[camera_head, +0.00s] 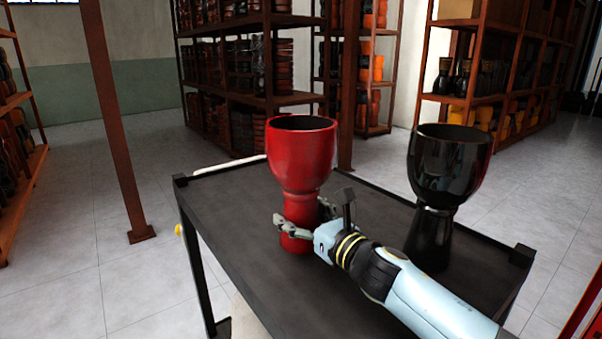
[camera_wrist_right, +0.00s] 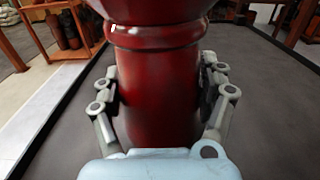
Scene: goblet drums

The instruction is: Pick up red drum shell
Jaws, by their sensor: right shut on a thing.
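The red drum shell (camera_head: 301,154) is a goblet shape standing upright on the dark table, left of the black one in the head view. My right gripper (camera_head: 303,222) reaches in from the lower right and is shut around its narrow lower stem. In the right wrist view the red stem (camera_wrist_right: 158,90) fills the middle, with a finger of my right gripper (camera_wrist_right: 160,92) against each side. The bottom of the shell is partly hidden by the gripper. I cannot tell whether its base touches the table. My left gripper is not in view.
A black drum shell (camera_head: 447,165) stands upright on the table, to the right behind my right arm. The dark table (camera_head: 235,222) has free room at its left and front. Loaded shelves (camera_head: 235,102) stand behind it, with more at right (camera_head: 485,98).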

